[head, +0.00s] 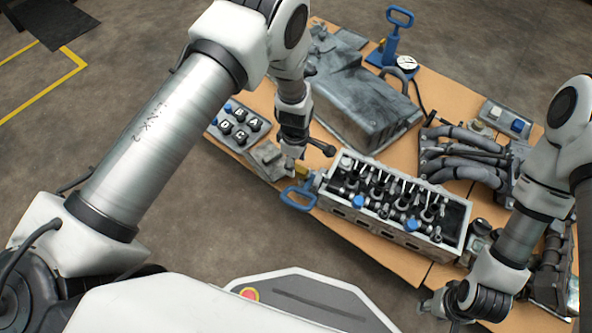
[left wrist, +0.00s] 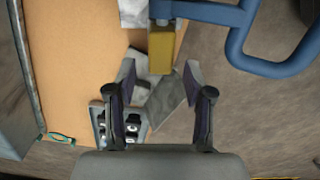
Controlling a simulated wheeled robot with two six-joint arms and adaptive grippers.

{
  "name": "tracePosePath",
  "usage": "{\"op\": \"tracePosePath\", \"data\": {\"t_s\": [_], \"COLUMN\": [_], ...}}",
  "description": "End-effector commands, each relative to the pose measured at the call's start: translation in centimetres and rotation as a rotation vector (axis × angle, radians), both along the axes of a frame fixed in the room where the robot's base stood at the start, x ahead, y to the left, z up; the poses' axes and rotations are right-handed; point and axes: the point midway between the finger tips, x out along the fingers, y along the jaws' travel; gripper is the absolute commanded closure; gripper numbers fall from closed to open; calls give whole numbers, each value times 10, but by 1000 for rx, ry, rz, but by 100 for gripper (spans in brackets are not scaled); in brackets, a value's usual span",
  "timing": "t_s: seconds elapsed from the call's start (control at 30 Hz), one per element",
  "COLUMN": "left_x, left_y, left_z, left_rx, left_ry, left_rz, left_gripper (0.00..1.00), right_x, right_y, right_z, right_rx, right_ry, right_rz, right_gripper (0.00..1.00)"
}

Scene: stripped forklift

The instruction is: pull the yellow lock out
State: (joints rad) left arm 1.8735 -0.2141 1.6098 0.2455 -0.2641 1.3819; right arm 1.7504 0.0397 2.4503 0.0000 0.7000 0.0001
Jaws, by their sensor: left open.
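The yellow lock (left wrist: 161,50) is a small upright block under a blue bar in the left wrist view. In the head view only a bit of yellow (head: 303,170) shows beside my left gripper (head: 289,166). In the left wrist view my left gripper (left wrist: 159,80) is open, its fingertips apart and just below the lock's lower end in the picture. Nothing is between the fingers. The blue handle (head: 298,196) sits next to the lock at the engine head's left end. My right gripper (head: 438,303) is at the lower right; its finger opening is unclear.
The engine head (head: 385,240) with several valves fills the table's front. A block with lettered black knobs (head: 225,138) lies left of my left gripper. A dark grey cover (head: 365,100) lies behind; hoses (head: 465,155) are at right. Floor in front is clear.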

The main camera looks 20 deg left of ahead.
Motion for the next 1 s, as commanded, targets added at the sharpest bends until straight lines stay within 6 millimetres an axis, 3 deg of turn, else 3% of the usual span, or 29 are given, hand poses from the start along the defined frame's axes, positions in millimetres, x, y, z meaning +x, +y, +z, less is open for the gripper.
{"op": "tracePosePath", "data": {"t_s": [0.03,0.13,0.4,0.43,0.57,0.77,1.0], "left_x": [0,0,0,0,0,0,3], "left_y": [0,0,0,0,0,2,19], "left_z": [-14,-24,-25,-25,-25,-25,-25], "left_rx": [0,0,0,0,0,0,0], "left_ry": [1,1,1,1,1,1,0], "left_rz": [1,0,0,0,0,1,0], "left_gripper": [48,48,48,55,100,100,100], "right_x": [0,0,0,0,0,0,0], "right_y": [0,0,0,0,0,0,0], "right_z": [-9,-13,-13,-13,-13,-13,-13], "right_rx": [0,0,0,0,0,0,0], "right_ry": [0,0,0,0,0,0,0], "right_rz": [0,0,0,0,0,0,0], "right_gripper": [60,60,60,60,60,60,60]}}
